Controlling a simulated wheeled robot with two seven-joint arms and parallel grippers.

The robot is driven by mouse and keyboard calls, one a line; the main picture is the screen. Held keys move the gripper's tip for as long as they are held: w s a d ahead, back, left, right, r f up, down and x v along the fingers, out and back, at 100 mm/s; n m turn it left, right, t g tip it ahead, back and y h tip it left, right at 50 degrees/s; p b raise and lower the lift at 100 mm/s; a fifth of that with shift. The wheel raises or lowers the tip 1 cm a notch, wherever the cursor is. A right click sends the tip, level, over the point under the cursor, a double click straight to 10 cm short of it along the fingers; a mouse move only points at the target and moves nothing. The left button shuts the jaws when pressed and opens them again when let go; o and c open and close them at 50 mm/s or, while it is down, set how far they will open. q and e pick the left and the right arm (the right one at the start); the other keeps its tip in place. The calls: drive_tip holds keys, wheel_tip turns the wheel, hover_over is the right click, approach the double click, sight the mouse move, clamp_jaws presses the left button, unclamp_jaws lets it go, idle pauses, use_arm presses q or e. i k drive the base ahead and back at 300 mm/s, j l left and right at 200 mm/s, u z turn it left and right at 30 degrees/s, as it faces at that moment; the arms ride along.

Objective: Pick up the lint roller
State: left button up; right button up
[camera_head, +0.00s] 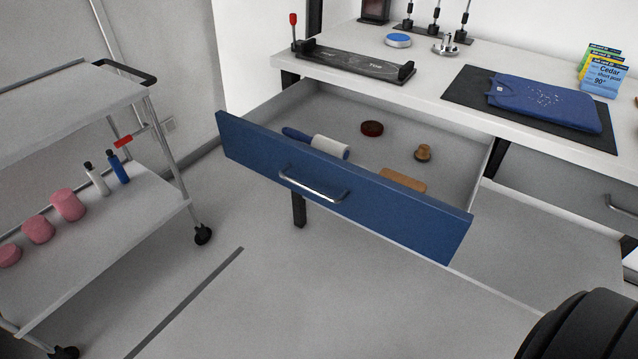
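The lint roller (328,146) lies in the open blue-fronted drawer (340,197), toward its left side. It has a white roll and a blue handle (297,134) that points left. The drawer front hides a little of its near side. Neither of my grippers shows in the head view, so nothing is seen touching the roller.
The drawer also holds a dark red round tin (372,128), a small wooden knob-like item (423,152) and a tan block (402,181). The white table (440,112) overhangs the drawer's back. A cart (110,236) with pink rolls stands left. Floor before the drawer is clear.

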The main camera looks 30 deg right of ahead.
sight(328, 146)
drive_tip(key=z, duration=1.8)
drive_tip(key=i+j, duration=0.1)
drive_tip(key=j, duration=0.25)
drive_tip(key=i+j, duration=0.1)
drive_tip(key=j, duration=0.25)
drive_tip(key=i+j+z, duration=0.1)
drive_tip(key=j, duration=0.25)
